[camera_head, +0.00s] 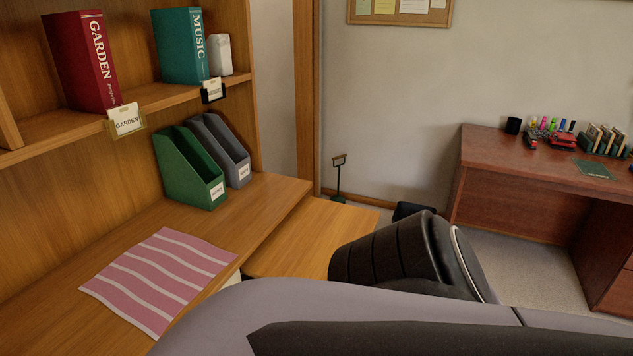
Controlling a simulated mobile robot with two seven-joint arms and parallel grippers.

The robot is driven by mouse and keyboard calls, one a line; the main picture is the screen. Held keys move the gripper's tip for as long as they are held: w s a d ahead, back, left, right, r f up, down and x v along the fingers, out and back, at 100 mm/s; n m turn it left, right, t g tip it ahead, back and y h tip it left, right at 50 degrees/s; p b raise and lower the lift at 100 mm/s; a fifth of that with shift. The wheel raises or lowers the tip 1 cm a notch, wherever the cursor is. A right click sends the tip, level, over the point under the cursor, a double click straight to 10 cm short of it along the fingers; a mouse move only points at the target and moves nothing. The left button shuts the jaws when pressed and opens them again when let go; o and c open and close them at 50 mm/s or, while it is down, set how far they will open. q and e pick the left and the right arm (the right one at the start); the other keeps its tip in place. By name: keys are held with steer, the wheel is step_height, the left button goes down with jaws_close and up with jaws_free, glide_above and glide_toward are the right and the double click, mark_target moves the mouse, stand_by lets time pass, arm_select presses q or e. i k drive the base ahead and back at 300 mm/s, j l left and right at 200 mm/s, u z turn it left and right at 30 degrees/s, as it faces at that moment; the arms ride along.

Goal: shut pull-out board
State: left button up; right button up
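The pull-out board (312,232) is a flat, light wooden board. It sticks out to the right from under the edge of the wooden desk top (255,215), a little lower than that top. Its far end reaches close to the wall. My black and grey arm links cover its near right part, so I cannot see its whole front edge or whether anything touches it. Neither of my grippers shows in this view.
A pink striped sheet (160,278) lies on the desk top. A green file holder (188,170) and a grey file holder (222,150) stand at its back. A dark red-brown desk (510,190) stands to the right. Carpet shows between the two desks.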

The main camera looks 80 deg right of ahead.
mark_target(303, 244)
steer(key=l+z, duration=0.1)
steer(key=z, duration=2.6)
steer(key=i+u, duration=0.3)
steer(key=u, duration=0.15)
